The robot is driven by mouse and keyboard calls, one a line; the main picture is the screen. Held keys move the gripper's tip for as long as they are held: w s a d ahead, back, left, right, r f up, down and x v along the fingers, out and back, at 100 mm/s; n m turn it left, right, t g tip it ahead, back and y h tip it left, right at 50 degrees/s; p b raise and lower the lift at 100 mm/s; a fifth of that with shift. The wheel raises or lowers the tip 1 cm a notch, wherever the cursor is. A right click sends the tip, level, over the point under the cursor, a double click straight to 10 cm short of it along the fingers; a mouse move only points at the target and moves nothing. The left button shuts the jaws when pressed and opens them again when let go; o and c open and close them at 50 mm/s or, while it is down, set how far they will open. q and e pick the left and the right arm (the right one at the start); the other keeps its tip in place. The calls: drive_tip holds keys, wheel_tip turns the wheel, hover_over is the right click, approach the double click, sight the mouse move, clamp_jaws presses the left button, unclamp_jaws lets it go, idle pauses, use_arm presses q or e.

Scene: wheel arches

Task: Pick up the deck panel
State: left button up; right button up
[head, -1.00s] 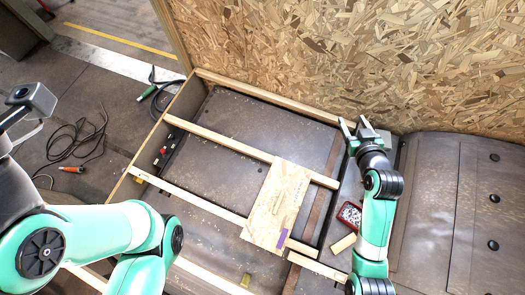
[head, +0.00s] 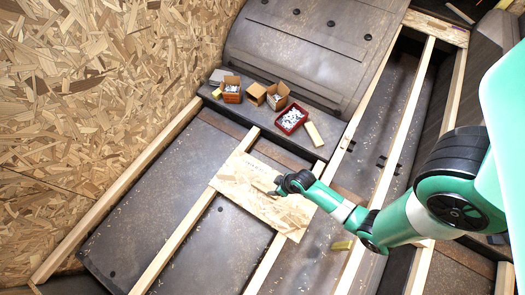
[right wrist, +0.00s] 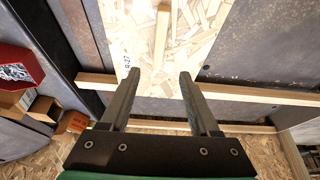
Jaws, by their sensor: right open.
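The deck panel (head: 238,180) is a pale chipboard rectangle lying across the wooden battens. My right gripper (head: 273,190) is over the panel's middle, pointing down toward it. In the right wrist view the right gripper (right wrist: 158,80) has its two fingers wide apart with nothing between them. The deck panel (right wrist: 197,38) lies beyond the fingertips there, with a printed mark and a pale wooden strip (right wrist: 162,40) in line with the gap. I cannot tell whether the fingertips touch the panel. My left gripper is not in view.
Long battens (head: 180,235) frame the dark floor. Open cardboard boxes (head: 277,94), a red tray of small parts (head: 291,119) and a loose wood block (head: 313,134) sit on a ledge beyond the panel. A dark wheel arch (head: 300,45) rises behind. A chipboard wall (head: 90,90) stands at left.

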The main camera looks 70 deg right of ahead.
sight(264, 189)
drive_tip(key=b+x, duration=0.3)
drive_tip(key=x, duration=0.1)
drive_tip(key=b+x, duration=0.4)
drive_tip(key=s+b+x, duration=0.1)
drive_tip(key=b+x, duration=0.2)
drive_tip(key=x, duration=0.2)
drive_tip(key=shift+f, duration=0.2)
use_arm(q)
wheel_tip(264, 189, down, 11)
use_arm(e)
drive_tip(key=shift+w+r, duration=0.1)
clamp_jaws()
idle(0.5)
